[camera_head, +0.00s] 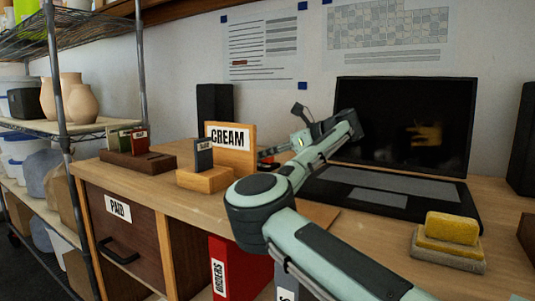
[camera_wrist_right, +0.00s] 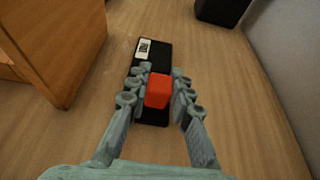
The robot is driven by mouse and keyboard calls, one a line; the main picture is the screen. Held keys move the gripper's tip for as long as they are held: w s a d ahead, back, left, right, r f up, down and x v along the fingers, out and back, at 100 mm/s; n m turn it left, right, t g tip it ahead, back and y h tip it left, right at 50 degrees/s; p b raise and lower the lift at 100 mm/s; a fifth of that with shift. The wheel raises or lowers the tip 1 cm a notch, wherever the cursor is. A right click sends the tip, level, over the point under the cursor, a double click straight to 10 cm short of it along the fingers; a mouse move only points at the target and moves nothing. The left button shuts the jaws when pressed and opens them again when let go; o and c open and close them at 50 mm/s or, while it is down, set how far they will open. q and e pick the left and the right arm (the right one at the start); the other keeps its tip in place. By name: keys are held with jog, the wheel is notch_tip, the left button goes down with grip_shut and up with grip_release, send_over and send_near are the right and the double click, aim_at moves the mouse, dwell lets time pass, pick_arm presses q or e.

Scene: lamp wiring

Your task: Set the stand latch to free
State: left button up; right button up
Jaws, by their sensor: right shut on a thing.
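The latch shows in the right wrist view as a red block (camera_wrist_right: 158,91) on a black base plate (camera_wrist_right: 151,54) with a small white label (camera_wrist_right: 144,48) at its far end. The label is too small to read. My right gripper (camera_wrist_right: 158,84) has its fingers on both sides of the red block and is shut on it. In the head view my right gripper (camera_head: 272,153) is behind the wooden CREAM stand's right side, and my arm hides most of the latch. My left gripper is in neither view.
The CREAM stand (camera_head: 243,135) holds a dark card (camera_head: 204,157) at its front. A laptop (camera_head: 400,130) is on the right, with a yellow sponge (camera_head: 452,228) before it. A slotted wooden holder (camera_head: 137,163) is at left. A dark speaker (camera_head: 214,103) stands behind.

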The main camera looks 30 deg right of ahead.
grip_shut()
jog(key=w+a, duration=0.1)
jog(key=w, duration=0.1)
jog(key=w+a, duration=0.2)
jog(key=w, duration=0.1)
jog(key=w+a, duration=0.1)
jog(key=w, duration=0.1)
jog(key=shift+w+a, duration=0.25)
jog(key=shift+w, duration=0.15)
jog(key=shift+w+a+r, duration=0.1)
jog(key=shift+r, duration=0.05)
jog(key=o, duration=1)
grip_release()
jog(key=shift+w+a, duration=0.1)
jog(key=shift+c, duration=0.2)
notch_tip(320, 180, up, 4)
send_over(273, 164)
jog(key=shift+w+r, duration=0.1)
jog(key=shift+r, duration=0.1)
